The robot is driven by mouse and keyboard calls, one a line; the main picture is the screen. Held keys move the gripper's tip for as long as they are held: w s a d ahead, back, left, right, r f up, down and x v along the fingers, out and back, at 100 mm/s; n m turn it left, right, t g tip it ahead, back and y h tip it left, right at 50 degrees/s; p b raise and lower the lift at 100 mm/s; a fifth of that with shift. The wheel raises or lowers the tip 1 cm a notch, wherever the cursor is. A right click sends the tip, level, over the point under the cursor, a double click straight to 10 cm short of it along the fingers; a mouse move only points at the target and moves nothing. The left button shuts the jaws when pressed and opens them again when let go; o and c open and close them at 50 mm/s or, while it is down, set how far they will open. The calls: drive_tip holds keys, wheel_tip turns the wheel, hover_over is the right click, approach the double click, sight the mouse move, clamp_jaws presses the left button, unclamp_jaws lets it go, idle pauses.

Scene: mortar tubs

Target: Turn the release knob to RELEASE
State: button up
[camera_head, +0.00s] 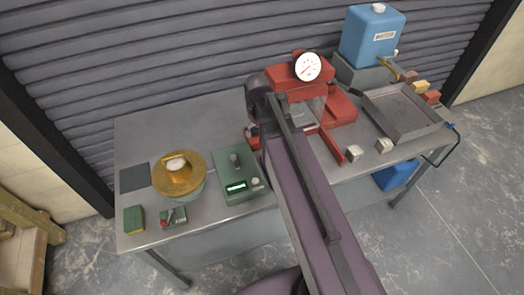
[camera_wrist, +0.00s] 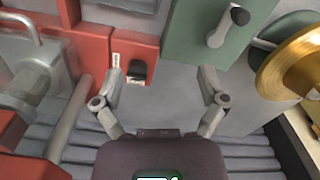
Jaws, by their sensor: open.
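The release knob (camera_wrist: 137,70) is a small black knob on the red press body in the wrist view. A small pale label (camera_wrist: 116,62) is beside it on the left; its text is too small to read. My gripper (camera_wrist: 160,72) is open and empty. Its left finger is close to the knob and label in the picture, and its right finger is well to the right, below the green box. Contact with the knob cannot be told. In the head view the red press (camera_head: 340,106) carries a round white gauge (camera_head: 308,67); my arm hides its near left side.
The green box (camera_head: 232,161) with a grey lever and lit display is left of the press. A brass pan (camera_head: 178,182) stands farther left. A grey tray (camera_head: 400,108) and blue tank (camera_head: 372,38) are at right.

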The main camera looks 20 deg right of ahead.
drive_tip(key=s+f+m+b, duration=0.1)
drive_tip(key=s+m, duration=0.3)
drive_tip(key=s, duration=0.4)
drive_tip(key=shift+a+f, duration=0.3)
drive_tip(key=shift+a, duration=0.1)
drive_tip(key=shift+w, duration=0.1)
idle(0.9)
